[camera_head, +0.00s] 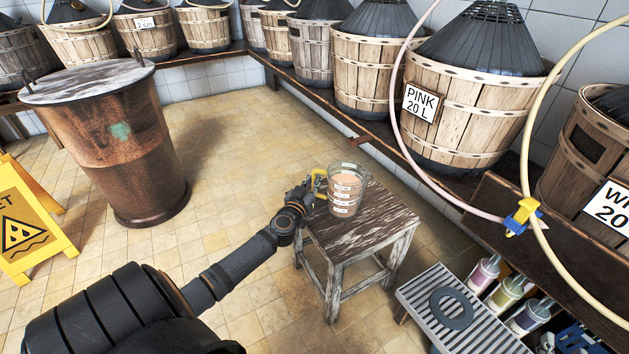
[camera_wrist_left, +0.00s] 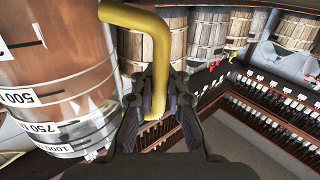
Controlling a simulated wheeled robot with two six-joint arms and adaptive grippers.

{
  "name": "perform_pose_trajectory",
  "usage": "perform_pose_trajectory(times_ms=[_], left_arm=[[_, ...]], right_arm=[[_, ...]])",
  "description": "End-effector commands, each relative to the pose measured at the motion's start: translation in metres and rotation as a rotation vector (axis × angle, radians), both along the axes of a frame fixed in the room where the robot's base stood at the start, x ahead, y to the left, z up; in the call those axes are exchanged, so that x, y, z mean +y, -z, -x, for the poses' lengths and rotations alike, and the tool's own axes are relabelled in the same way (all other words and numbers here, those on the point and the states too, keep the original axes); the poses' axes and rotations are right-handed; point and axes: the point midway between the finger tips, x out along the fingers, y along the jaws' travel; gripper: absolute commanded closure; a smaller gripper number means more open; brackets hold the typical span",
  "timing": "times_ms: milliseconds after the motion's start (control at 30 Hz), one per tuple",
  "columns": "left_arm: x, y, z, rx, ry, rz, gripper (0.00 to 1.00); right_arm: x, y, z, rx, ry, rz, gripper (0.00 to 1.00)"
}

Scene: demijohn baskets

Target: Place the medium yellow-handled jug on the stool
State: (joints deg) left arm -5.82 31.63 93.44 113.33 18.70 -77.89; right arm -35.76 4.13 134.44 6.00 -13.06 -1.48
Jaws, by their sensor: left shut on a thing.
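The clear measuring jug (camera_head: 345,188) has a yellow handle, white graduation labels and a brownish-pink content. My left gripper (camera_head: 314,184) is shut on the yellow handle (camera_head: 320,174), on the jug's left side. In the left wrist view the handle (camera_wrist_left: 156,50) runs down between the two fingers, and the jug's wall (camera_wrist_left: 65,75) fills the left side. The wooden stool (camera_head: 390,217) has a worn dark top and pale legs. The jug looks upright over the stool's top; I cannot tell whether its base touches the wood. My right gripper is not in view.
A rusty drum (camera_head: 120,150) and a yellow warning sign (camera_head: 28,225) stand at the left. Demijohn baskets (camera_head: 465,108) line the wall benches. A slatted grey stand (camera_head: 465,310) with a dark ring sits right of the stool, near several bottles (camera_head: 505,290). The tiled floor left of the stool is clear.

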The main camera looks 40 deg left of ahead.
Motion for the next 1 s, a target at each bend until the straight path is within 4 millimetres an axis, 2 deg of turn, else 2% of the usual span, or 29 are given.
perform_pose_trajectory(times_ms=[100,433,467,633,1000], left_arm=[[-0.0007,-0.0030,-0.0011,-0.007,0.002,0.002,1.00],[-0.0007,-0.0025,-0.0010,-0.007,0.002,0.002,1.00],[0.0000,0.0012,0.0000,0.000,0.000,0.000,0.87],[-0.0001,0.0011,0.0000,0.000,0.000,0.000,0.64],[-0.0004,0.0005,0.0011,0.001,0.000,0.000,0.64]], right_arm=[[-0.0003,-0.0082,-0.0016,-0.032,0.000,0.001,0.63],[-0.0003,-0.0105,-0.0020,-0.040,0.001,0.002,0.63],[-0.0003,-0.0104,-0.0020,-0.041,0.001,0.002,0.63],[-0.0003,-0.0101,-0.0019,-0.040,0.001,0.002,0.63],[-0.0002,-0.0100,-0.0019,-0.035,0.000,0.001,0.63]])
